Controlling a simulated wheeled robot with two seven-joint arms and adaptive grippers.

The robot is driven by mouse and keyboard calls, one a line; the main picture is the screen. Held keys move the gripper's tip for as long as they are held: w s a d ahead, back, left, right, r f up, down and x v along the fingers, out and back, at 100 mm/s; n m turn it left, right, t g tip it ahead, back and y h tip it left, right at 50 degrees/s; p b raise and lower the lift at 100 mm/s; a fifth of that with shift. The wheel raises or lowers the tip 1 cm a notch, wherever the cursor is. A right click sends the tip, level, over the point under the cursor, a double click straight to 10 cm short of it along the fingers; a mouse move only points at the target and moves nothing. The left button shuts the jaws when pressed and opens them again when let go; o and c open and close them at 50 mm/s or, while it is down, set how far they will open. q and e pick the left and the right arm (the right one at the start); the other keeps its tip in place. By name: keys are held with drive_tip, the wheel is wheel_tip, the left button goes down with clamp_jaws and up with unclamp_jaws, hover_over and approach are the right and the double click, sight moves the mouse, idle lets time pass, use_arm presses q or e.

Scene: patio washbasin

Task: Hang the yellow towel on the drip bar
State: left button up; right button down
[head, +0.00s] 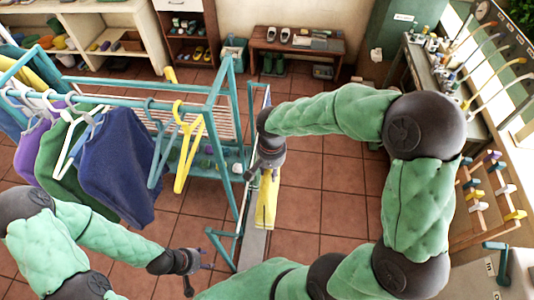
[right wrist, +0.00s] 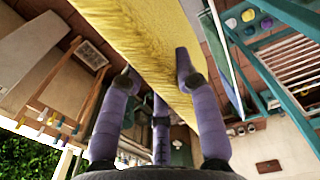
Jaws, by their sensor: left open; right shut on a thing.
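The yellow towel (head: 266,203) hangs down, narrow and folded, from my right gripper (head: 264,172), beside the teal rack. In the right wrist view the towel (right wrist: 150,40) fills the upper middle, against the fingers of my right gripper (right wrist: 155,75). The right gripper is shut on the towel; the exact pinch is partly hidden. A teal bar frame (head: 222,235) stands low, just left of the towel; I cannot tell surely whether it is the drip bar. My left gripper (head: 196,271) is open and empty, low and left of the towel.
The teal clothes rack (head: 105,97) holds dark garments (head: 122,160) and a yellow hanger (head: 182,150) on the left. A long basin (head: 430,75) with taps and a wooden peg rack (head: 480,205) stand at the right. A bench (head: 297,45) is at the back. Tiled floor is clear right of the towel.

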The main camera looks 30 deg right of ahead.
drive_tip(key=shift+r, duration=0.5)
drive_tip(key=w+a, duration=0.1)
drive_tip(key=a, duration=0.1)
drive_tip(key=w+a+f+b, duration=0.1)
drive_tip(key=w+a, duration=0.1)
drive_tip(key=shift+w+a, duration=0.1)
drive_tip(key=shift+a, duration=0.25)
idle(0.5)
drive_tip(key=shift+w+a+b, duration=0.2)
drive_tip(key=shift+w+a, duration=0.45)
drive_tip(key=shift+a, duration=0.25)
drive_tip(key=shift+w+a+b, duration=0.2)
drive_tip(key=shift+w+a, duration=0.4)
drive_tip(key=shift+a, duration=0.3)
wheel_tip(320, 180, down, 28)
drive_tip(key=b, duration=2.3)
drive_tip(key=shift+f, duration=0.25)
